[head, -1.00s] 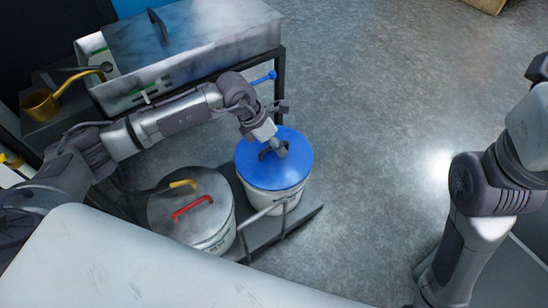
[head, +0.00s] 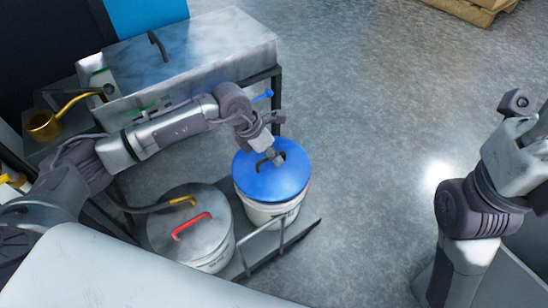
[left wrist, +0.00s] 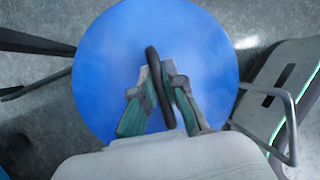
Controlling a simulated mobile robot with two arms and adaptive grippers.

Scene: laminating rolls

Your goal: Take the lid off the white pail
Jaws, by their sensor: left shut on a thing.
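The white pail (head: 264,213) stands on a low dark rack in the middle of the head view. Its round blue lid (head: 255,185) sits on top and covers the pail's mouth; I see no clear gap under the rim. The lid also fills the middle of the left wrist view (left wrist: 110,60). My left gripper (head: 273,157) is over the lid's centre, shut on its black handle (left wrist: 152,62), with one finger on each side.
A second pail with a grey lid (head: 212,208) and red handle (head: 192,226) stands close on the left. Behind is a steel tank (head: 205,50) with a blue-handled valve (head: 263,96). A brass can (head: 43,126) is at far left. Rack bars (head: 282,232) rise in front. Floor to the right is clear.

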